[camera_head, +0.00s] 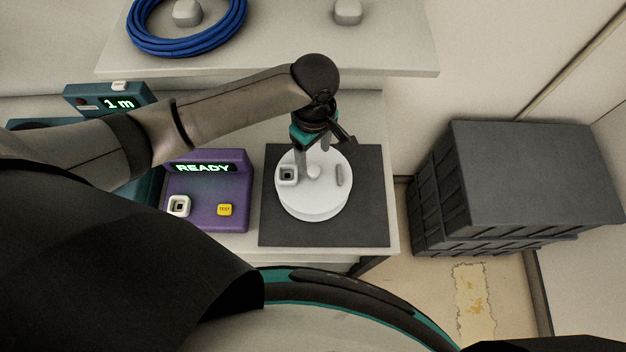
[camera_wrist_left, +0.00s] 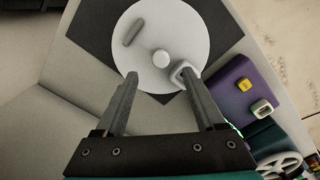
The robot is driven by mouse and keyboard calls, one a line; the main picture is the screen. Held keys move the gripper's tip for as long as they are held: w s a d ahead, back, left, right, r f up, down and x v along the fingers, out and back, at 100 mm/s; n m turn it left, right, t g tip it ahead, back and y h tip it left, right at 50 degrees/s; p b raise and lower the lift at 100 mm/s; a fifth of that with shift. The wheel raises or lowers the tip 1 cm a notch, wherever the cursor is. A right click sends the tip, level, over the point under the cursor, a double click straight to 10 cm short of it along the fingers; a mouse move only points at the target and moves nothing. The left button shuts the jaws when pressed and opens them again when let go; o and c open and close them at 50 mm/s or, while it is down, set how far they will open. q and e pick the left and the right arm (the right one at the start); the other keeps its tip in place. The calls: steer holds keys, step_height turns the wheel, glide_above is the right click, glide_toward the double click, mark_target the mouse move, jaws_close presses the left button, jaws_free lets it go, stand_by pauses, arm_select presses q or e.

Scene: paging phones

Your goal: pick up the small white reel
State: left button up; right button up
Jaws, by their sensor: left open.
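A round white reel (camera_head: 315,202) lies flat on a dark square mat (camera_head: 372,222) on the bench. Its top has a central knob (camera_head: 313,172), a square socket piece (camera_head: 287,175) and a short grey bar (camera_head: 340,176). It also shows in the left wrist view (camera_wrist_left: 175,18). My left gripper (camera_head: 312,155) points down over the reel, open and empty. In the wrist view the open fingertips (camera_wrist_left: 158,76) lie across the reel's near edge, the right one overlapping the socket piece. Contact cannot be judged. My right gripper is out of view.
A purple READY box (camera_head: 238,190) with a yellow button stands left of the mat. A teal "1 m" unit (camera_head: 88,99) is behind it. A shelf (camera_head: 270,55) with a blue cable coil (camera_head: 187,48) overhangs the back. Dark crates (camera_head: 520,175) stand right.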

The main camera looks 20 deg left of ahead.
mark_target(313, 169)
arm_select(q)
step_height(313, 169, down, 6)
steer(key=shift+r+b, duration=0.15)
steer(key=shift+b, duration=0.3)
steer(key=shift+s, duration=0.1)
jaws_close()
stand_by(0.3)
steer(key=shift+r, duration=0.1)
stand_by(0.8)
